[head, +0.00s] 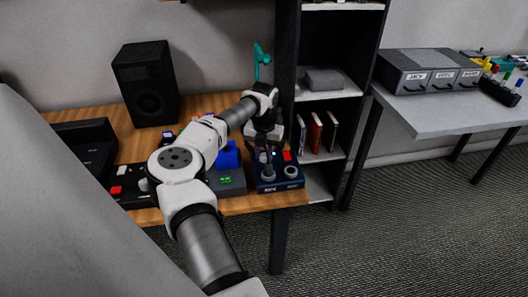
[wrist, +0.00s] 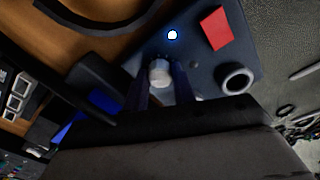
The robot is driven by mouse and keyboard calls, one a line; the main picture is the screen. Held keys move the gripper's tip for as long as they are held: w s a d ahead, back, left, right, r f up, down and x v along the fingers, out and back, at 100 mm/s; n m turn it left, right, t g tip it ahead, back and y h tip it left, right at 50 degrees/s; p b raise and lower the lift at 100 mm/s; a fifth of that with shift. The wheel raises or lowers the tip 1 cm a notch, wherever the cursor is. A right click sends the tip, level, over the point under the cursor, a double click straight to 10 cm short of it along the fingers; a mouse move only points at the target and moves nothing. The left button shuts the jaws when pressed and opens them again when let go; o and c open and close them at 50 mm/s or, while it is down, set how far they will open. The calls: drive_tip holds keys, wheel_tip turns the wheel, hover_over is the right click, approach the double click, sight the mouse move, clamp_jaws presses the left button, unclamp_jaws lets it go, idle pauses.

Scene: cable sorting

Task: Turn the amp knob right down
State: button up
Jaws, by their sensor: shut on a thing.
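The amp (head: 279,184) is a dark blue box at the right front of the wooden desk. It has a red switch (head: 287,156), a small lit blue-white light and a round grey ring (head: 291,171) on its top. The amp knob (wrist: 159,72) is a pale round cap in the wrist view, between my gripper's two dark fingers. My gripper (head: 267,172) points down over the left part of the amp and is shut on the knob. The red switch (wrist: 216,28) and the ring (wrist: 237,81) lie to the right of the fingers. The knob's pointer mark cannot be made out.
A grey box with green marks (head: 227,181) and a blue block (head: 228,155) stand left of the amp. A black speaker (head: 146,83) and a teal stand (head: 262,60) are behind. A shelf stands close right; a grey table (head: 440,115) holds labelled drawers.

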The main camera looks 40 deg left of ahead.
sight(264, 155)
drive_tip(key=n, duration=0.5)
drive_tip(key=shift+p, duration=0.3)
drive_tip(key=shift+n, duration=0.3)
drive_tip(key=o, duration=1)
drive_tip(key=shift+r, duration=0.1)
wheel_tip(264, 155, up, 14)
drive_tip(key=b, duration=0.2)
